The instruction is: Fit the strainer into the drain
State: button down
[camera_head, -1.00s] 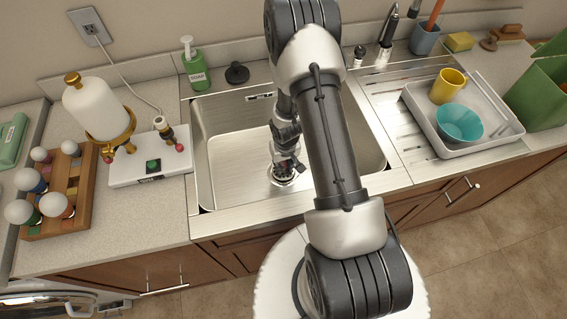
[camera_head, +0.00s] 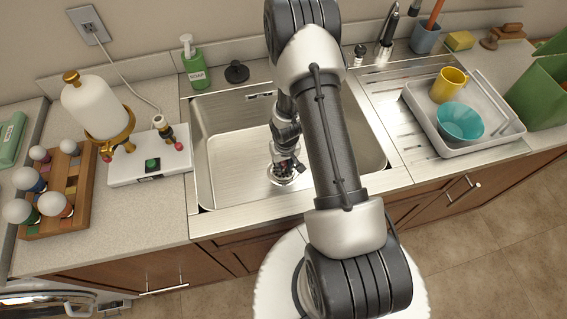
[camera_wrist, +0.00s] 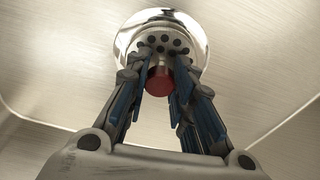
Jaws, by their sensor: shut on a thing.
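The strainer (camera_wrist: 172,46) is a perforated metal piece with a red knob (camera_wrist: 160,80), seen in the wrist view. My gripper (camera_wrist: 160,78) is shut on the strainer, with its blue-padded fingers on both sides of the knob. The drain (camera_wrist: 127,42) shows as a shiny metal ring around the strainer, in the sink floor. Whether the strainer is seated in it or just above it, I cannot tell. In the head view, my gripper (camera_head: 284,168) is down in the sink (camera_head: 235,165) at the drain (camera_head: 285,179), partly hidden by my arm.
The steel sink walls surround my gripper. A soap bottle (camera_head: 193,65) and a black stopper (camera_head: 237,73) stand behind the sink. A drying tray (camera_head: 432,131) with a yellow mug (camera_head: 448,86) and teal bowl (camera_head: 460,122) is at right. A white dispenser (camera_head: 98,108) stands at left.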

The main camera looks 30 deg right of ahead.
jog(key=shift+f+b, duration=0.75)
dwell(0.3)
dwell(0.4)
jog(key=c, duration=1.3)
grip_release()
jog(key=shift+r, duration=0.1)
